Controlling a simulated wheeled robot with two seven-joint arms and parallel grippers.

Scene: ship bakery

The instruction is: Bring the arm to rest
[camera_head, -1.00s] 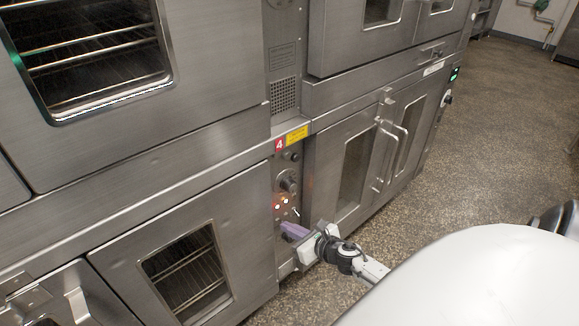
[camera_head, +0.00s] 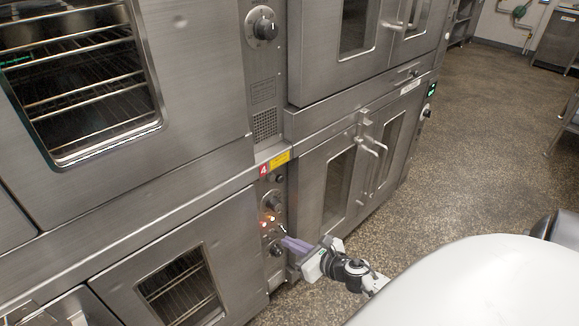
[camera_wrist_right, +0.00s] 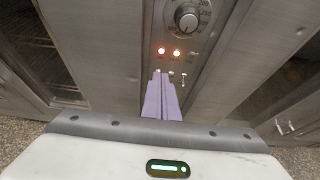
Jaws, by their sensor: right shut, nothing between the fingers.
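My right gripper (camera_head: 288,243) is near the lower oven control panel (camera_head: 271,215), in front of the steel ovens. Its purple fingers are together with nothing between them. In the right wrist view the shut fingers (camera_wrist_right: 161,97) point at the panel, just below two lit red lamps (camera_wrist_right: 169,51) and small toggle switches. Whether the fingertips touch the panel I cannot tell. My left gripper is not in view.
Stacked steel ovens fill the left and middle, with a window door (camera_head: 182,287) at lower left and door handles (camera_head: 371,146) right of the panel. A knob (camera_wrist_right: 187,18) sits above the lamps. Speckled floor (camera_head: 470,150) at right is open.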

